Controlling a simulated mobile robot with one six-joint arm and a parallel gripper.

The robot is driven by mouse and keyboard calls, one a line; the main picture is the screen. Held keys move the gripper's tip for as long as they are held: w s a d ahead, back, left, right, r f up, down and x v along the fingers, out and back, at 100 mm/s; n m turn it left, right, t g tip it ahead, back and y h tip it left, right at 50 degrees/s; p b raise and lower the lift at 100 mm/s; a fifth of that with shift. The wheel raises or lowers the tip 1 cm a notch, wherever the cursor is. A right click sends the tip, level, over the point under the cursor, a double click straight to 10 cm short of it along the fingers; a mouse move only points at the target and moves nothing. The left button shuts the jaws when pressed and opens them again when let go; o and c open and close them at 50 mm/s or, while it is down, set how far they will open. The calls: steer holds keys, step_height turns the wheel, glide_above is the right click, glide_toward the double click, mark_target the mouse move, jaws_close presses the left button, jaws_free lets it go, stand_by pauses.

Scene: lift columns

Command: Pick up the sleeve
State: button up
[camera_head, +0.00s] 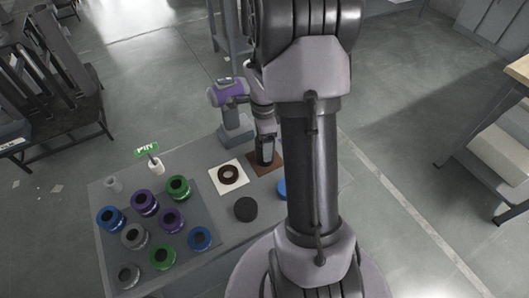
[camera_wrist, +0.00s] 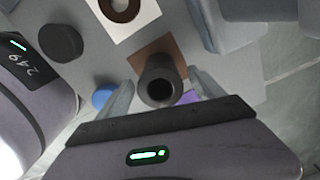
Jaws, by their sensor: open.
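The sleeve is a dark hollow cylinder (camera_wrist: 160,84) standing on a brown square pad (camera_wrist: 148,55). The wrist view looks down into its round bore. My gripper (camera_wrist: 160,80) is open, with one finger on each side of the sleeve. A gap seems to show at each finger, but I cannot tell whether either touches. In the head view, my gripper (camera_head: 266,143) is over the brown pad (camera_head: 278,159), and the sleeve is hard to separate from the dark gripper parts.
Beside the pad lies a white square (camera_head: 219,186) with a brown ring (camera_head: 228,174). A black disc (camera_head: 246,209) and a partly hidden blue piece (camera_head: 282,188) are nearer. Several coloured spools stand on a grey mat (camera_head: 208,222). A grey block (camera_head: 237,132) stands behind.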

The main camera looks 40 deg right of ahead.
step_height(320, 180, down, 4)
steer(key=shift+s+d+r+b, duration=0.1)
steer(key=shift+d+b, duration=0.05)
steer(key=shift+b, duration=0.55)
steer(key=shift+r, duration=0.1)
steer(key=shift+c, duration=1.2)
jaws_close()
steer(key=shift+r, duration=0.1)
steer(key=shift+s+a+r+p, duration=0.1)
steer(key=shift+a+r+p, duration=0.05)
steer(key=shift+r+p, duration=0.65)
steer(key=shift+s+a+r+p, duration=0.1)
steer(key=shift+r+p, duration=0.35)
steer(key=shift+r, duration=0.65)
steer(key=s+a+r+p, duration=0.1)
steer(key=s+a+p, duration=0.1)
steer(key=s+a, duration=0.85)
steer(key=shift+s+r+p, duration=0.2)
steer(key=shift+r+p, duration=0.9)
steer(key=shift+r, duration=0.4)
steer(key=shift+s+r+p, duration=0.15)
steer(key=shift+r+p, duration=0.95)
steer(key=shift+r, duration=0.35)
